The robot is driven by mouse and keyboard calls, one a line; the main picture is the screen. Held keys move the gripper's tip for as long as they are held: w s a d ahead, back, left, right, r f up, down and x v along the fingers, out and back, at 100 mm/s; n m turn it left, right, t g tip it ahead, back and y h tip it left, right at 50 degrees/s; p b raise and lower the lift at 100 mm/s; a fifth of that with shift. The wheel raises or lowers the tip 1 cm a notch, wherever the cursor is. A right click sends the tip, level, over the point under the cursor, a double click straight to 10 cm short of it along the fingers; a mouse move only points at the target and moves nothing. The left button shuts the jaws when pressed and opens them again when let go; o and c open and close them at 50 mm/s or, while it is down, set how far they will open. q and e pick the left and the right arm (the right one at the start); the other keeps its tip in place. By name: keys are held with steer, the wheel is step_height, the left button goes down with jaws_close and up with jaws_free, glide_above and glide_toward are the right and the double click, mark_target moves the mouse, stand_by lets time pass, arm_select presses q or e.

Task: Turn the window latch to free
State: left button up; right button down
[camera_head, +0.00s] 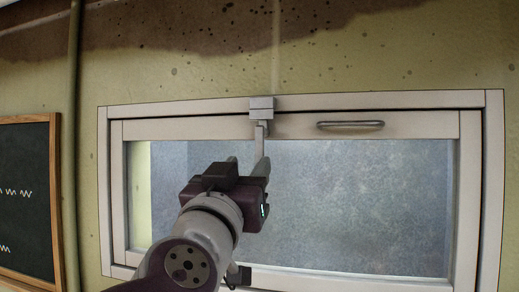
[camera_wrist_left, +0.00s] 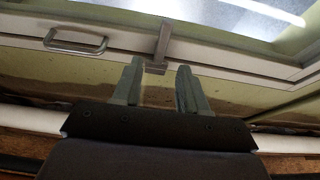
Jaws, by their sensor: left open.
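The window latch (camera_head: 261,130) is a pale grey metal lever hanging straight down from a block (camera_head: 262,103) at the top middle of the window frame. The latch also shows in the left wrist view (camera_wrist_left: 163,42), where the picture is upside down. My left gripper (camera_head: 247,163) is open just below and in front of the latch. In the left wrist view its two grey fingers (camera_wrist_left: 160,70) point toward the latch, which lines up with the gap between them. Whether a finger touches it, I cannot tell. In the head view the right-hand finger overlaps the lever's lower end. My right gripper is not in view.
The window sash (camera_head: 405,126) sits flush in its pale outer frame (camera_head: 493,180) and looks shut. A metal bar handle (camera_head: 350,124) is right of the latch. A chalkboard (camera_head: 30,185) and a vertical pipe (camera_head: 73,130) are at the left.

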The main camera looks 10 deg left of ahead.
mark_target(259, 155)
arm_select(q)
steer(key=x, duration=0.5)
steer(key=f+p+x, duration=0.1)
steer(key=x, duration=0.2)
steer(key=shift+w+a+r, duration=0.1)
steer(key=shift+w+a, duration=0.2)
steer(key=shift+w, duration=0.25)
steer(key=shift+s+d+r, duration=0.2)
steer(key=shift+s+d, duration=0.05)
steer(key=shift+s, duration=0.1)
steer(key=shift+w+a+f, duration=0.1)
steer(key=shift+w+f, duration=0.05)
steer(key=shift+w, duration=0.1)
jaws_close()
